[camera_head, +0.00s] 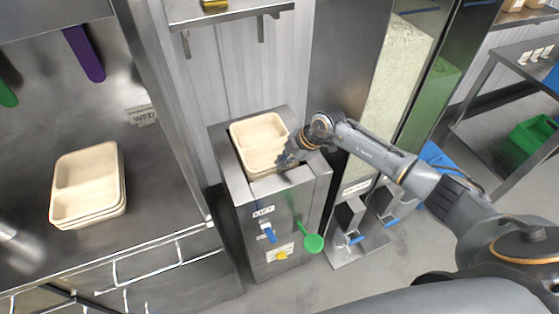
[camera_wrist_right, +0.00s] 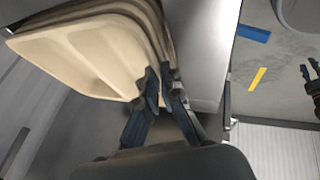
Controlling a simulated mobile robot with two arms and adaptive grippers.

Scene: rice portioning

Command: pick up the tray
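A beige tray (camera_head: 257,133) with compartments lies on top of a steel machine. In the right wrist view the tray (camera_wrist_right: 95,50) is the top one of a stack, with several rims showing along its right edge. My right gripper (camera_head: 284,158) is at the tray's near right edge. In the right wrist view its dark fingers (camera_wrist_right: 160,86) are close together on both sides of a rim, one finger over the top face. The exact contact is partly hidden by the fingers.
Another beige tray stack (camera_head: 121,192) lies on the steel counter at left. A steel shelf (camera_head: 225,10) hangs above. A dark claw-like part (camera_wrist_right: 310,80) shows at the wrist view's right edge.

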